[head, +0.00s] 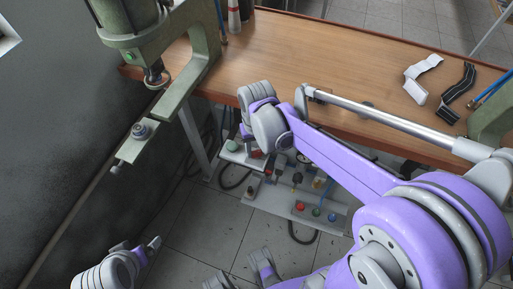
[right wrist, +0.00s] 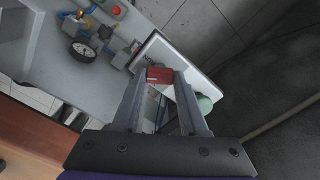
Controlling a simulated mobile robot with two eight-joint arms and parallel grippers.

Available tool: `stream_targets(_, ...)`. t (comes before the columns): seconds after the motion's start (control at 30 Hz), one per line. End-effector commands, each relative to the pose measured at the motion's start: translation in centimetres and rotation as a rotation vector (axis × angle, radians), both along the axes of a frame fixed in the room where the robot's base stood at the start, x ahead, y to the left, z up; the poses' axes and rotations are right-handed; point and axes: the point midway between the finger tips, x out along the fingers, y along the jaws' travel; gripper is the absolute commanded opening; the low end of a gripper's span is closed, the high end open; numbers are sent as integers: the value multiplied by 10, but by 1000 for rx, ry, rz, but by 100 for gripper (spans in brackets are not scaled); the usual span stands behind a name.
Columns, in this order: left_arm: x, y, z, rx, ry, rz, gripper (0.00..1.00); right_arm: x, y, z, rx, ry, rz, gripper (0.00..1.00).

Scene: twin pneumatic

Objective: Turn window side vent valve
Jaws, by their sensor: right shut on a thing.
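My right gripper (right wrist: 162,85) is shut on a small red valve handle (right wrist: 159,74), which shows between the fingertips in the right wrist view. In the head view, my right gripper (head: 248,146) points down past the bench's front edge to the valve unit on the left; its fingers are mostly hidden by my arm. The pale valve plate (head: 246,158) beside it carries a green knob (head: 232,146), which also shows beside the fingers in the right wrist view (right wrist: 204,104). Grey and purple parts of mine are at the head view's lower left; the left gripper's fingers cannot be made out.
A wooden bench (head: 320,60) stands above the valves. A green press (head: 135,30) is at its left end. A lower panel (head: 290,208) carries red, green and blue knobs. A round gauge (right wrist: 84,50) and hoses lie close to the gripper. Tiled floor (head: 200,225) is open in front.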

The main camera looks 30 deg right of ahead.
Motion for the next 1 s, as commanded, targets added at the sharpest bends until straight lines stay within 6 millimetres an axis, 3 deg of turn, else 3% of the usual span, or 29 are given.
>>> stream_targets(0.5,0,0,2,0,-1,0,100,0,0,1,-1,0,-443,0)
stream_targets(1.0,0,0,3,0,-1,0,100,0,0,1,0,-1,-623,0)
